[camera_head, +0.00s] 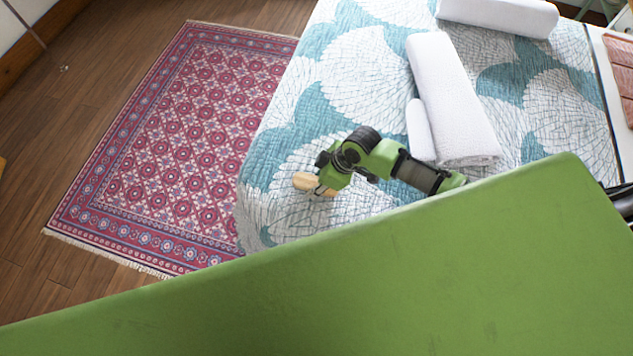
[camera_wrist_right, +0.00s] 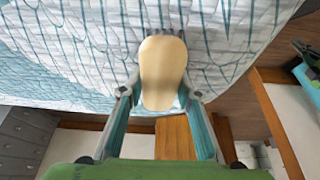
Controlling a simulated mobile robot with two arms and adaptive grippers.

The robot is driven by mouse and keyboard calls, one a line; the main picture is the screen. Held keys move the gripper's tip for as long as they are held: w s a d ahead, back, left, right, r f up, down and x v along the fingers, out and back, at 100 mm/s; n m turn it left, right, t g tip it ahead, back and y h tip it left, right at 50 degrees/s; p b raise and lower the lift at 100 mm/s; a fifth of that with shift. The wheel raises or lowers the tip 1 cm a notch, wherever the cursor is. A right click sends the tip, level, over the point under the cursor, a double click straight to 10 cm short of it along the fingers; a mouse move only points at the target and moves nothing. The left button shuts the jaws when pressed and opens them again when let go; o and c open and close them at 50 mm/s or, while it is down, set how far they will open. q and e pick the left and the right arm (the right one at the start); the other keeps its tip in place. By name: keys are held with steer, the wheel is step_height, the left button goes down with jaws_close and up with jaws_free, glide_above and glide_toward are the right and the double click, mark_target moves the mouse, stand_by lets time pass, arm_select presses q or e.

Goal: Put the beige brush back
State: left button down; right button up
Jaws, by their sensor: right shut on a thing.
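The beige brush (camera_head: 306,182) shows in the head view at the tip of my right gripper (camera_head: 328,180), near the left edge of the bed. In the right wrist view the brush (camera_wrist_right: 162,72) appears as a smooth beige oval between the two fingertips of my right gripper (camera_wrist_right: 160,92). The fingers are shut on it. Quilt lies behind the brush in the wrist view; I cannot tell whether the brush touches it. My left gripper is not in view.
The bed (camera_head: 355,80) has a teal and white quilt. White rolled towels (camera_head: 455,100) lie on it, one roll (camera_head: 500,14) farther back. A red patterned rug (camera_head: 190,140) covers the wooden floor (camera_head: 110,75) to the left, which is clear.

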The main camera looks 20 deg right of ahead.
steer(key=o, duration=0.6)
steer(key=shift+f, duration=0.15)
steer(key=shift+c, duration=0.2)
steer(key=o, duration=0.4)
steer(key=v, duration=1.2)
steer(key=shift+s, duration=0.1)
